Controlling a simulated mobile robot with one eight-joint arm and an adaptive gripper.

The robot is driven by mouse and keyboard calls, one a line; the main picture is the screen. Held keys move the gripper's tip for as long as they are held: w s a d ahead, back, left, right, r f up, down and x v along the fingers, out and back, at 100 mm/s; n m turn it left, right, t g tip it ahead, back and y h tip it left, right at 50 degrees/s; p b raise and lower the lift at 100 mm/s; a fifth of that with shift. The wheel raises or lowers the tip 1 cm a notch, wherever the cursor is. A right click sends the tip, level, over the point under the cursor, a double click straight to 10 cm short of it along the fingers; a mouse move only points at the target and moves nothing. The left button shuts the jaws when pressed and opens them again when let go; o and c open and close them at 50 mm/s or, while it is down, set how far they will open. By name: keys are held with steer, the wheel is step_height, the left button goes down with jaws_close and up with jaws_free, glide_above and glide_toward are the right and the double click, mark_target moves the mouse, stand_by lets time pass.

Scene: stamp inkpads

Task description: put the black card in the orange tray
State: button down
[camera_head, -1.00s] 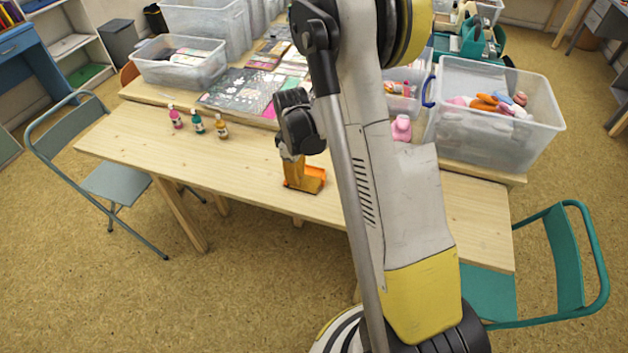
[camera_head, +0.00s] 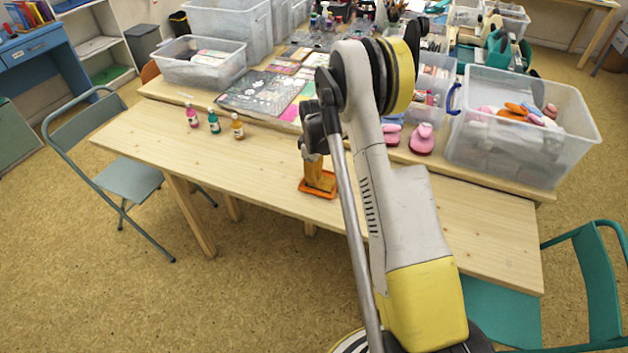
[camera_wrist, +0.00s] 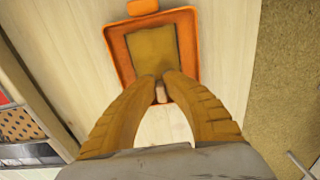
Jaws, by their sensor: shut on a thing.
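The orange tray (camera_head: 327,190) lies on the near wooden table, just below my gripper (camera_head: 314,164). In the wrist view the tray (camera_wrist: 113,50) has a raised rim, an orange tab at its far end and a flat olive-brown panel (camera_wrist: 153,48) inside. My gripper (camera_wrist: 160,82) has its two ribbed tan fingers drawn together over the near part of the tray. A small pale piece (camera_wrist: 160,93) shows between the fingertips; I cannot tell what it is. I cannot make out a black card; the fingers hide part of the tray.
Pink, teal and amber bottles (camera_head: 213,122) stand left of the tray. Pink stamps (camera_head: 422,140) and a clear bin (camera_head: 520,130) stand to the back right. A patterned sheet (camera_head: 255,92) lies behind.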

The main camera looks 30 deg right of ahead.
steer(key=shift+r, duration=0.1)
steer(key=shift+f, duration=0.25)
steer(key=c, duration=1.6)
jaws_free()
steer(key=shift+o, duration=0.2)
steer(key=shift+r, duration=0.1)
